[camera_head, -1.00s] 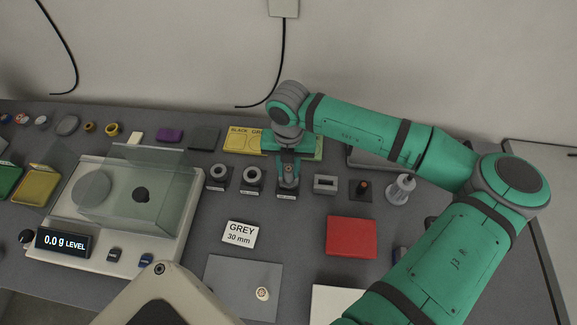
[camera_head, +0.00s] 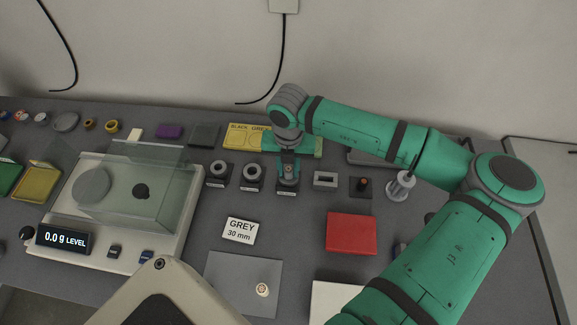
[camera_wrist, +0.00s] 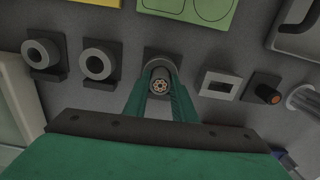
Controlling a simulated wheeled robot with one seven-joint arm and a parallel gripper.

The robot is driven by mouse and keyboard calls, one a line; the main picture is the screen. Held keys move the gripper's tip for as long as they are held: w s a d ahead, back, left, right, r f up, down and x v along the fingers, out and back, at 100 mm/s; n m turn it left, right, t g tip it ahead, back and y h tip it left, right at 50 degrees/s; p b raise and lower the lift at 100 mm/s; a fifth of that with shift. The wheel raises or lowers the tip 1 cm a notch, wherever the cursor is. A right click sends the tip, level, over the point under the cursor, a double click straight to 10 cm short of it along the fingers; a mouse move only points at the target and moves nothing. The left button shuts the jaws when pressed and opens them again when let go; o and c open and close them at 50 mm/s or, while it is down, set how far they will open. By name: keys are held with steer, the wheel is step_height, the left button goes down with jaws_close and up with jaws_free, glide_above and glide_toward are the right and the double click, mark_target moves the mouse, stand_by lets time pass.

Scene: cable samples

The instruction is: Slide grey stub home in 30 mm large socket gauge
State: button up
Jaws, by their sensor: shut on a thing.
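My gripper (camera_head: 288,177) points down over the rightmost of three dark socket gauges in a row. In the wrist view its green fingers (camera_wrist: 160,92) are shut on the grey stub (camera_wrist: 160,80), whose upper end shows several copper strands. The stub stands at the rightmost gauge (camera_wrist: 163,54), within its outline as seen from above. That gauge's base and label (camera_head: 287,196) show below the fingers in the head view. The socket mouth and the stub's lower end are hidden, so its depth cannot be told.
The other two gauges (camera_head: 219,171) (camera_head: 252,173) stand close on the left. A rectangular block (camera_head: 325,180) and an orange-topped post (camera_head: 362,185) are on the right. A card (camera_head: 239,231) reads "GREY 30 mm". A pale round piece (camera_head: 262,290) lies on the grey mat (camera_head: 230,275).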

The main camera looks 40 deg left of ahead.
mark_target(289, 169)
steer(key=o, duration=1.1)
step_height(289, 169, up, 11)
steer(key=shift+f, duration=0.15)
